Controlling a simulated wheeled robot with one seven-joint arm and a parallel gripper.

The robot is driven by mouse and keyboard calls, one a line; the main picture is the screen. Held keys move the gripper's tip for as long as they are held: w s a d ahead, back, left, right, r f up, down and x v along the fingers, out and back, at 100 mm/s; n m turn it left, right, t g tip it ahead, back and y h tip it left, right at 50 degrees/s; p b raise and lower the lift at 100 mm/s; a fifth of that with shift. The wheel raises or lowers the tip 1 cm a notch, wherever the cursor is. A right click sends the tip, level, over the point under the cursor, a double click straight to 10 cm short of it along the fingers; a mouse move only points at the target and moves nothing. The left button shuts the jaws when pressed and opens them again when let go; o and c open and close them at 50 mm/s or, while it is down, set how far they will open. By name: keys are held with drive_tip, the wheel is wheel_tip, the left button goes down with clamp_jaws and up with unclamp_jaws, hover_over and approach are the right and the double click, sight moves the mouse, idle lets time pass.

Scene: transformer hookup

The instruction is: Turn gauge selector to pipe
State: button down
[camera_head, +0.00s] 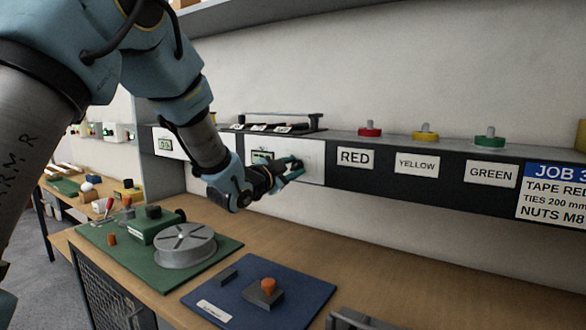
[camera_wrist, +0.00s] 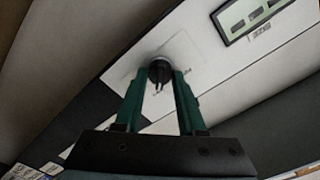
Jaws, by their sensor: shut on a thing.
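The gauge selector (camera_wrist: 159,71) is a small dark round knob on a white plate, seen in the wrist view. My gripper (camera_wrist: 160,90) has its two green fingers on either side of the knob and is shut on it. In the head view my gripper (camera_head: 292,170) reaches to the white panel on the shelf front, and its fingers hide the knob. A gauge display (camera_head: 262,157) sits just left of the gripper, and it also shows in the wrist view (camera_wrist: 250,14). The selector's marked positions are too small to read.
RED (camera_head: 355,158), YELLOW (camera_head: 417,164) and GREEN (camera_head: 491,173) labels run along the shelf front to the right. Below are a grey round fixture (camera_head: 184,246) on a green mat and a blue mat (camera_head: 312,292) with an orange-topped block. The space around my gripper is clear.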

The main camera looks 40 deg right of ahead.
drive_tip(key=shift+n+b, duration=0.3)
drive_tip(key=n+b, duration=0.2)
drive_tip(key=n, duration=0.1)
drive_tip(key=shift+f+n+b, duration=0.15)
drive_tip(key=shift+n+b, duration=0.25)
drive_tip(key=n+b, duration=0.1)
drive_tip(key=n, duration=0.3)
drive_tip(key=shift+w+n, duration=0.1)
drive_tip(key=shift+n, duration=0.2)
drive_tip(key=n, duration=0.4)
drive_tip(key=shift+w+a+b, duration=0.1)
drive_tip(key=shift+b, duration=0.2)
drive_tip(key=shift+n+p, duration=0.3)
drive_tip(key=shift+n, duration=2.1)
drive_tip(key=c, duration=0.5)
unclamp_jaws()
